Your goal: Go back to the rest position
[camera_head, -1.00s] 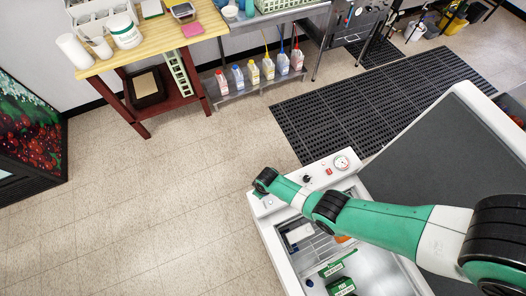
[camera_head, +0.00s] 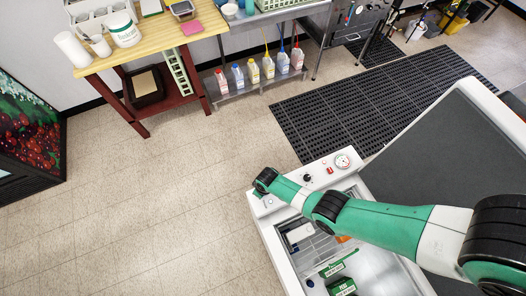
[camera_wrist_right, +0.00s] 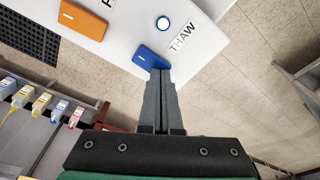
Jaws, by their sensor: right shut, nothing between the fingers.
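My right arm reaches in from the right in the head view, over the white machine (camera_head: 268,233). Its gripper is mostly hidden behind the wrist at the machine's front left corner. In the right wrist view my right gripper (camera_wrist_right: 161,76) is shut and empty. Its fingertips are right by a blue tab (camera_wrist_right: 147,56) on a white panel marked THAW; I cannot tell whether they touch. My left gripper is not in view.
The machine has a dial gauge (camera_head: 342,161), a black knob (camera_head: 307,178), an open bay with green packages (camera_head: 341,286), and a dark grey top (camera_head: 440,150). A wooden table (camera_head: 152,43) and several jugs on a shelf stand at the back. The floor at left is clear.

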